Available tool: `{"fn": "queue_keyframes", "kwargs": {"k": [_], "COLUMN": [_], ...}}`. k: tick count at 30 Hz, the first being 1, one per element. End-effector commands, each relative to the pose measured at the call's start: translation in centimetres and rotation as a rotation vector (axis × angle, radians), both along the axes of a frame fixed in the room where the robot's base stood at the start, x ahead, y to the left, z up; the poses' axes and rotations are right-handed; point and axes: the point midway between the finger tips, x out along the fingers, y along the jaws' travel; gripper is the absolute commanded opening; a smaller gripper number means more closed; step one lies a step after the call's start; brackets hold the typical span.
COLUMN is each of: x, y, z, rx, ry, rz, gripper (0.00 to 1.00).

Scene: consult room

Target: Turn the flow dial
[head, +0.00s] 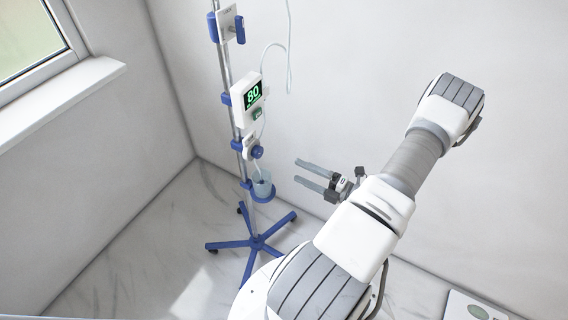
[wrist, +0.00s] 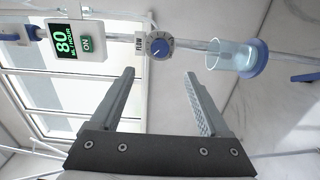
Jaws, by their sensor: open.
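The flow dial (wrist: 159,45) is a round blue knob with a pale scale ring, on a white plate marked FLOW in the wrist view. In the head view the dial (head: 257,152) sits on the pole below the display box. My gripper (head: 305,173) is open and empty, to the right of the pole and slightly lower than the dial. In the wrist view the two fingers of my gripper (wrist: 160,78) point toward the dial, which lies beyond the fingertips and between their lines. The fingers do not touch it.
A display box (head: 247,93) reading 80 is above the dial on the pole (head: 226,65). A clear cup (head: 263,185) sits in a blue holder below it. The blue wheeled base (head: 257,243) stands on the floor. A tube (head: 289,50) hangs at the right.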

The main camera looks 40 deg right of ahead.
Motion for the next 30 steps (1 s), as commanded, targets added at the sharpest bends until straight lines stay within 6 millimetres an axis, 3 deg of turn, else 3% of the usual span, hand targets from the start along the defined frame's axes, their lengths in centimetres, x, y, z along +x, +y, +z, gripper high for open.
{"fn": "queue_keyframes", "kwargs": {"k": [3, 9, 30], "x": [-2.1, -3.9, -4.0], "y": [-0.8, -1.4, -1.3], "z": [-0.1, 0.0, 0.2], "rx": [0.0, 0.0, -0.006], "ry": [0.001, 0.001, 0.0], "rz": [-0.003, -0.001, 0.009], "gripper": [0.79, 0.79, 0.79]}}
